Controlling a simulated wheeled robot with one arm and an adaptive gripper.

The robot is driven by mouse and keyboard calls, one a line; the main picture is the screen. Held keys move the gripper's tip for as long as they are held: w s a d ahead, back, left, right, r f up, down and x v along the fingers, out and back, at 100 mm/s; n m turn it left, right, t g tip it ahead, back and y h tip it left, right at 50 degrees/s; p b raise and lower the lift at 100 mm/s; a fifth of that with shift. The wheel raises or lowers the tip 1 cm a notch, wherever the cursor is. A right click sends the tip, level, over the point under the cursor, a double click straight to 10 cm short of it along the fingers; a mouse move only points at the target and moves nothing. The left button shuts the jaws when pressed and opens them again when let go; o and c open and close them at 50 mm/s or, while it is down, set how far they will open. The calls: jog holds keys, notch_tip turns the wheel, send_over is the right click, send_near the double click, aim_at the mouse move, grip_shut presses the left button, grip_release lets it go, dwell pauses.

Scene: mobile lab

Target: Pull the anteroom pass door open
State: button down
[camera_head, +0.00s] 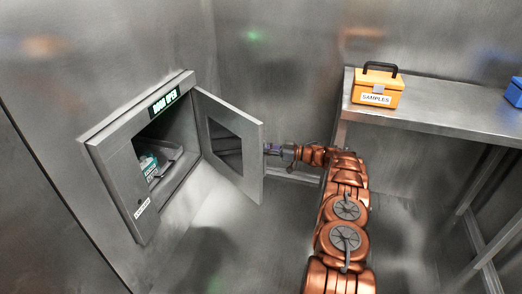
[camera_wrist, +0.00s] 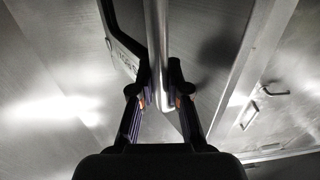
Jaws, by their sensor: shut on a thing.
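The anteroom pass door (camera_head: 233,146) is a grey metal panel with a dark window, hinged on the wall-mounted pass box (camera_head: 118,168). It stands swung well out from the box, and the opening shows. A lit green sign (camera_head: 165,101) above the opening appears to read "DOOR OPEN". My gripper (camera_head: 271,149) is at the door's right edge, coming from the right. In the wrist view my gripper (camera_wrist: 160,92) has its fingers shut around an upright round metal bar, the door handle (camera_wrist: 157,45). The handle is hidden in the head view.
Small white and green items (camera_head: 148,165) sit inside the box. A metal bench (camera_head: 440,117) along the right wall carries an orange case labelled "SAMPLES" (camera_head: 377,88) and a blue box (camera_head: 514,92). The floor below the open door looks clear.

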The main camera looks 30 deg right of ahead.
dwell(0.3)
jog(key=c, duration=1.1)
grip_release()
jog(key=shift+c, duration=0.2)
jog(key=shift+r, duration=0.15)
